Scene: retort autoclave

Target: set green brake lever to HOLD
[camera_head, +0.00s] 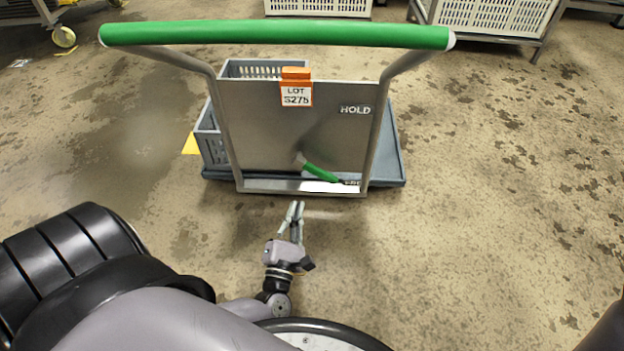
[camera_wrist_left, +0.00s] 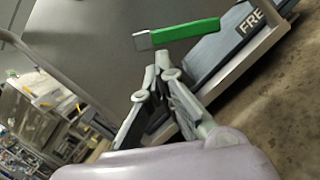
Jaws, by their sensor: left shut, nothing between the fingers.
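The green brake lever (camera_head: 321,173) is on the lower part of the trolley's grey panel (camera_head: 262,135), tilted down to the right toward a partly hidden lower label (camera_head: 351,183). The HOLD label (camera_head: 355,110) is higher on the panel at the right. My left gripper (camera_head: 296,204) is shut and empty, below and in front of the lever. In the wrist view its fingertips (camera_wrist_left: 162,62) appear just below the lever, apparently apart from it. My right gripper is not in view.
The trolley has a green push handle (camera_head: 275,35) across the top and an orange clip with a LOT 5275 tag (camera_head: 296,94). A grey-blue crate (camera_head: 212,147) stands on its deck (camera_head: 392,150). White crates (camera_head: 495,16) are at the back. The floor to the right is clear.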

